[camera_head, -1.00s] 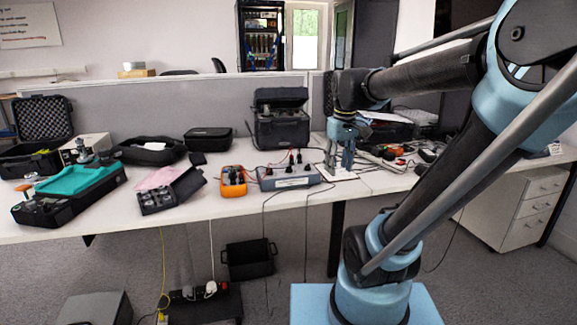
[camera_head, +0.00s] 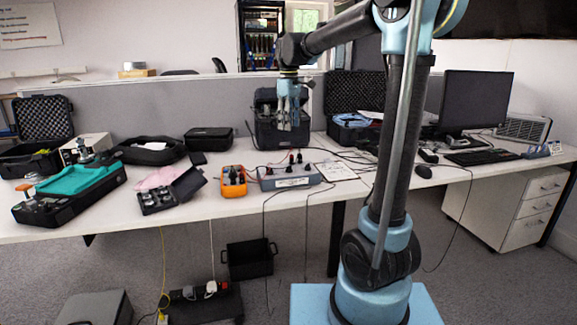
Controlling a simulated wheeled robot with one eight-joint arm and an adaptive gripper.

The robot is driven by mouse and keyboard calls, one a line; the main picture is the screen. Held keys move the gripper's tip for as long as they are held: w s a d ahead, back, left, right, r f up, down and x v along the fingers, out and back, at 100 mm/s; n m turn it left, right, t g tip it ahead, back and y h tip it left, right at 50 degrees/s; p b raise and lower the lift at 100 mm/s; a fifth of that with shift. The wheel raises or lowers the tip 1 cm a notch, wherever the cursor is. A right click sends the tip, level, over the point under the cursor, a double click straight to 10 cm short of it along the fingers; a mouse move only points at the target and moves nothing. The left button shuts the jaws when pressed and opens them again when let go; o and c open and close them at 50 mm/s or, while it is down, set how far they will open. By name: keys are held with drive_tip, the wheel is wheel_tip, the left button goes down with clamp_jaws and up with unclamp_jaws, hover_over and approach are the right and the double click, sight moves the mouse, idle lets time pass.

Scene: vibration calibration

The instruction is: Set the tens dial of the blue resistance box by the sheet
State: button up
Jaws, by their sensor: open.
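The resistance box (camera_head: 290,181) is a blue-grey box with several dark knobs on top. It sits near the front edge of the bench, right of an orange meter (camera_head: 233,182). Which knob is the tens dial is too small to tell. A white printed sheet (camera_head: 337,170) lies flat on the bench just right of the box; its text is too small to read. My gripper (camera_head: 291,126) points down, open and empty, above and behind the box, in front of a black case. It touches neither the box nor the sheet.
The open black case (camera_head: 268,133) stands behind the box. Cables (camera_head: 345,154) run across the bench right of it. A small open case of weights (camera_head: 170,193) is on the left. A monitor (camera_head: 475,102) and keyboard (camera_head: 482,157) stand on the right.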

sight(289, 166)
wheel_tip(289, 166, down, 17)
drive_tip(key=shift+f, duration=0.1)
idle(0.6)
clamp_jaws()
drive_tip(key=shift+a, duration=0.1)
